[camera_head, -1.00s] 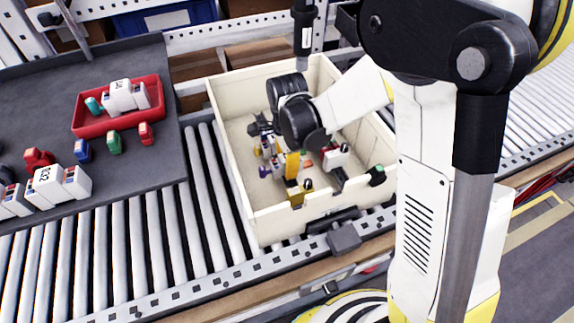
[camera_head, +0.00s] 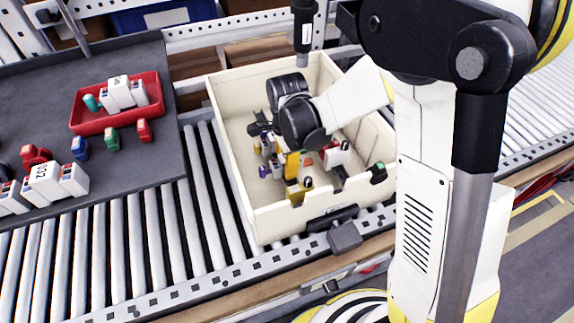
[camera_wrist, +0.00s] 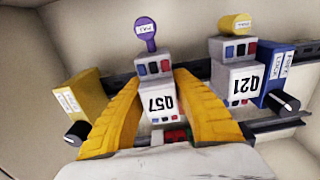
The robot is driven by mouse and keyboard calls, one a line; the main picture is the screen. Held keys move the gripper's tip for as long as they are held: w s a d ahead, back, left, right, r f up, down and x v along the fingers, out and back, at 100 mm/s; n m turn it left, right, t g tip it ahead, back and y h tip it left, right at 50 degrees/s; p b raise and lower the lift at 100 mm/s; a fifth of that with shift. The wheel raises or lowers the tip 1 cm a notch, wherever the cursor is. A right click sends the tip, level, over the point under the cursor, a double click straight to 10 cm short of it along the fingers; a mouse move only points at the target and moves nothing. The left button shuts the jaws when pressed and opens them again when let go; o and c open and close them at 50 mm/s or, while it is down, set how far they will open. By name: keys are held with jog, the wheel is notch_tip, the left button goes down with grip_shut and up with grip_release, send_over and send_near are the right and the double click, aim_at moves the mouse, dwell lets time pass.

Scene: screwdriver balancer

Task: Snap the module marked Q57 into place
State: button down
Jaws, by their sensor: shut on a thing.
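The white module marked Q57 (camera_wrist: 158,98) sits between the yellow fingers of my gripper (camera_wrist: 155,88) in the wrist view, its label upside down. It has red and blue blocks at its far end and a round purple pull tag (camera_wrist: 146,34) beyond. My gripper is shut on it, low inside the cream crate (camera_head: 236,150) in the head view. A black rail (camera_wrist: 195,66) crosses behind it. Whether the module is seated on the rail cannot be told; its near end is partly hidden by my gripper.
Module Q21 (camera_wrist: 241,86) stands close on the right with a yellow pull tag (camera_wrist: 236,23). A blue block (camera_wrist: 279,74) and a yellow block (camera_wrist: 82,97) flank them. Crate walls enclose the space. A red tray (camera_head: 90,121) with modules is on the dark table at left.

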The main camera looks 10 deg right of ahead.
jog(key=shift+s+f+b, duration=0.15)
jog(key=shift+f+b, duration=0.55)
jog(key=shift+f, duration=0.05)
dwell(1.2)
jog(key=shift+w, duration=0.2)
dwell(1.0)
dwell(0.5)
jog(key=shift+g, duration=0.6)
jog(key=shift+f+b, duration=0.3)
jog(key=shift+b, duration=0.2)
dwell(0.3)
jog(key=c, duration=0.8)
grip_release()
